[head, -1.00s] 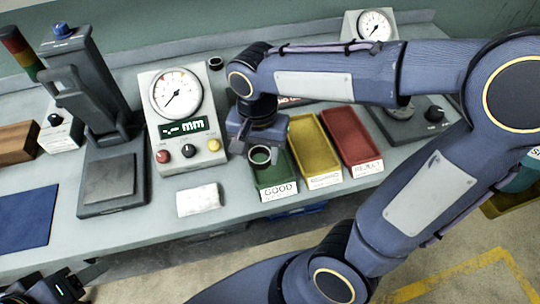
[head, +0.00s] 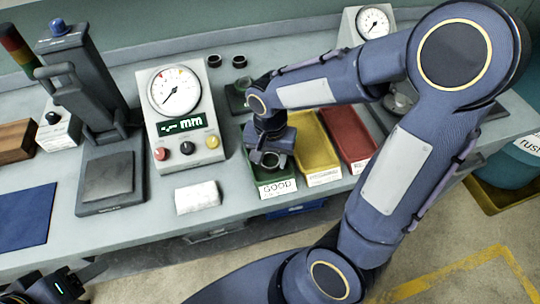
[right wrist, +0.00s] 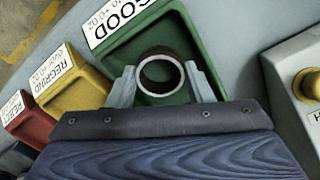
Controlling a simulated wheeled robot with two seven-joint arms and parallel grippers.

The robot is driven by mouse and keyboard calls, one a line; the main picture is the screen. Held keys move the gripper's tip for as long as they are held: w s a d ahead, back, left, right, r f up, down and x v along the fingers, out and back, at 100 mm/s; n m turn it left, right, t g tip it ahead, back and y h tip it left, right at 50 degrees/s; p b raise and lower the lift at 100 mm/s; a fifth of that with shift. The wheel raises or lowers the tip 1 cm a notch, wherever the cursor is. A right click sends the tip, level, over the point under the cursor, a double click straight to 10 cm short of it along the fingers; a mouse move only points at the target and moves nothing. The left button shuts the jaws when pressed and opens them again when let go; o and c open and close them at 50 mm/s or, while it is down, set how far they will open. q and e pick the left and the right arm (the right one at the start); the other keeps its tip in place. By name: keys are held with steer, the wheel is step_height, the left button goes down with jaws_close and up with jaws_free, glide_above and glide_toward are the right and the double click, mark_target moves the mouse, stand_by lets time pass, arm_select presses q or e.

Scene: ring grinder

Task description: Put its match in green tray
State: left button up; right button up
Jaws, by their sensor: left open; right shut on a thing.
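My right gripper (head: 271,158) is shut on a grey metal ring (right wrist: 161,76) at the green tray (head: 276,187) labelled GOOD. In the right wrist view the ring sits between both fingertips, with the floor of the green tray (right wrist: 118,52) behind it. I cannot tell whether the ring touches the tray floor. Two dark rings stand on the bench at the back, one (head: 214,61) left of the other (head: 239,62). My left gripper (head: 62,287) is open at the lower left corner, mostly cut off and away from the bench objects.
The yellow tray (head: 322,176) and red tray (head: 362,164) stand right of the green one. A gauge box (head: 177,100) with a mm display and knobs stands left. A press (head: 100,120) and blue mat (head: 25,215) are further left.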

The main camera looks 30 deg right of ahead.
steer(key=shift+f, duration=0.2)
steer(key=o, duration=0.8)
step_height(320, 180, up, 12)
steer(key=p, duration=0.1)
steer(key=shift+s+a+f+n+t+y, duration=0.2)
steer(key=shift+s+n+t+y, duration=0.65)
steer(key=shift+s, duration=1.1)
steer(key=shift+s+a+f+n+t+y, duration=0.2)
steer(key=shift+s+n+t+y, duration=0.2)
steer(key=shift+s+n+t, duration=1.2)
steer(key=shift+s+a+f+n+t+y, duration=0.1)
steer(key=shift+s+f+n+t+y, duration=0.45)
steer(key=shift+s, duration=1.8)
steer(key=shift+r+n, duration=0.35)
steer(key=shift+n, duration=0.05)
